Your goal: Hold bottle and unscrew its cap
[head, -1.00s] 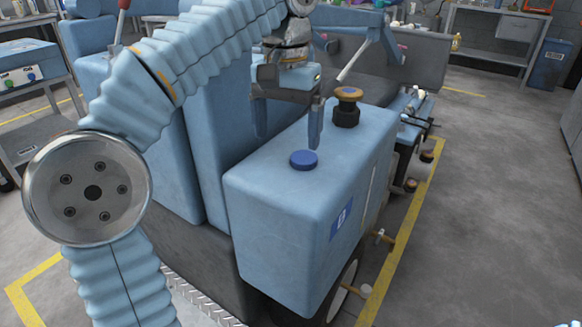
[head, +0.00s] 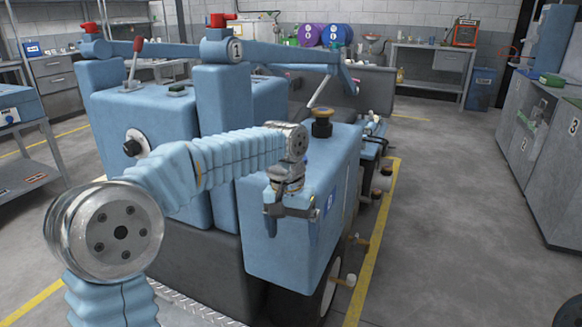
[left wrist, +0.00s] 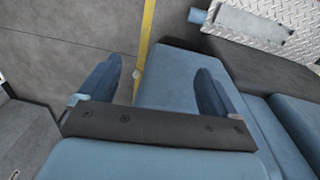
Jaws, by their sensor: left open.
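My left gripper (head: 300,222) is open and empty, pointing down in front of the near face of a light-blue tank (head: 290,264). In the left wrist view, the two dark-blue fingers (left wrist: 158,80) are spread apart, with nothing between them but floor and part of the tank (left wrist: 172,82). The tank's round blue cap is mostly or wholly hidden by my left arm. I cannot make out a separate bottle. My right gripper is not in view.
A larger blue machine body (head: 150,110) with red-topped posts is at the left. Purple (head: 311,35) and blue (head: 338,36) drums stand at the back. A grey workbench (head: 432,64) is at the back right.

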